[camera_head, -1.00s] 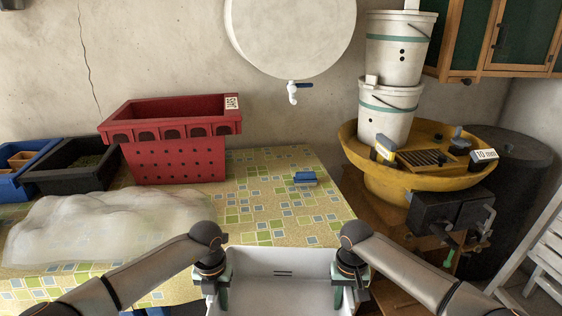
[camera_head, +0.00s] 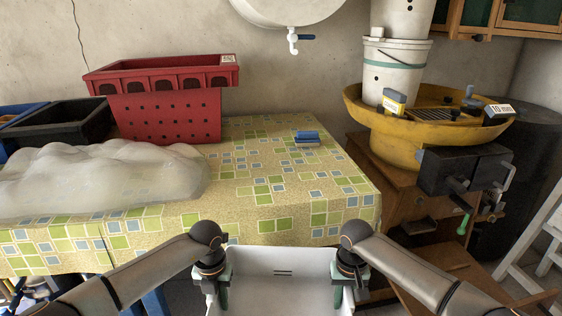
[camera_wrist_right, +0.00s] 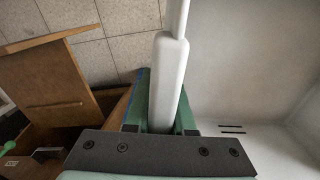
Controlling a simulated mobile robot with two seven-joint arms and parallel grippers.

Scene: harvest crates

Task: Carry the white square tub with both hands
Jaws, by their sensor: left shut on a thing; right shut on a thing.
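The white square tub (camera_head: 283,263) is at the bottom middle of the head view, held in front of the table's near edge. My left gripper (camera_head: 222,290) is shut on its left rim. My right gripper (camera_head: 341,292) is shut on its right rim. In the right wrist view the green fingers of my right gripper (camera_wrist_right: 164,110) close around the tub's white rim (camera_wrist_right: 174,60), with the tub's inside (camera_wrist_right: 250,60) to the right. The inside that shows looks empty. The tub's near part is cut off by the frame.
The table (camera_head: 285,225) has a patterned cloth. On it are red crates (camera_head: 165,116), a clear plastic heap (camera_head: 100,180), a black crate (camera_head: 60,130) and a blue sponge-like block (camera_head: 306,136). A yellow basin (camera_head: 425,130) with a white bucket (camera_head: 395,75) stands right. The table's front right is bare.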

